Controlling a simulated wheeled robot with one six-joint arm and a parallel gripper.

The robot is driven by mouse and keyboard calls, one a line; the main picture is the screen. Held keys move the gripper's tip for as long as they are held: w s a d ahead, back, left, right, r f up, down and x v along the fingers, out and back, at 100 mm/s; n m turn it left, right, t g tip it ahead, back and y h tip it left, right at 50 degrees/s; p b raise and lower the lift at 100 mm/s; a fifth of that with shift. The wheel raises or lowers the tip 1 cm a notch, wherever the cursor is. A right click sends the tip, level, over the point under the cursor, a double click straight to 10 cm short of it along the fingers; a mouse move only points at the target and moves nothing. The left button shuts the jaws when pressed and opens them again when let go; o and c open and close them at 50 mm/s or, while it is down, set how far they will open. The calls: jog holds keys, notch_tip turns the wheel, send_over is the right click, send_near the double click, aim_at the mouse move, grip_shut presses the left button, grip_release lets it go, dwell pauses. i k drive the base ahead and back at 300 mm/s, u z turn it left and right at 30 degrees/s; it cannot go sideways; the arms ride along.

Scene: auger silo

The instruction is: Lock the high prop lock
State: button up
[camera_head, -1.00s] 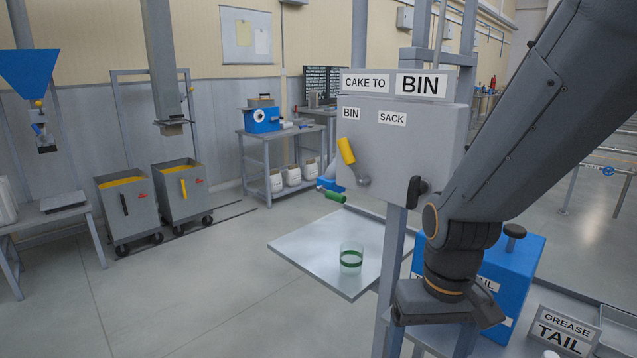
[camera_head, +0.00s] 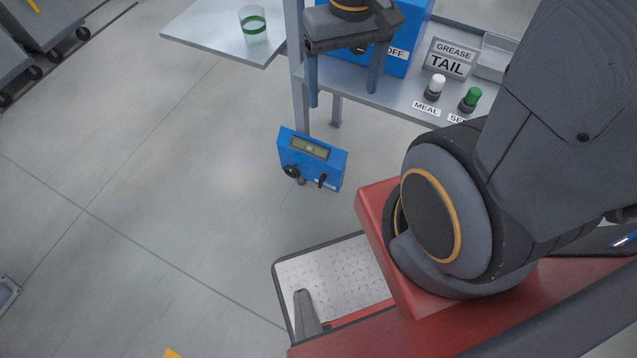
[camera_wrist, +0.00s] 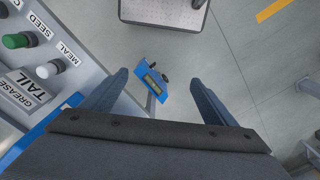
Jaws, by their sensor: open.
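I cannot make out a part marked as the high prop lock in either current view. A blue box (camera_head: 312,160) with a small display, a round black knob and a black lever stands low on a post; its label is too small to read. It also shows in the wrist view (camera_wrist: 150,78). My gripper (camera_head: 343,95) points down, open and empty, with its two fingers apart beside the bench edge. In the wrist view the blue box shows beyond and between the fingers of my gripper (camera_wrist: 158,79), not touched.
A bench (camera_head: 390,97) carries a GREASE TAIL sign (camera_head: 449,58), a white knob (camera_head: 435,85) and a green knob (camera_head: 471,98). A glass with a green band (camera_head: 253,24) stands on a side shelf (camera_head: 205,25).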

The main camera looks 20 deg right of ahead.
aim_at(321, 178)
jog(key=z, duration=0.7)
jog(key=k, duration=1.15)
jog(key=u, duration=0.95)
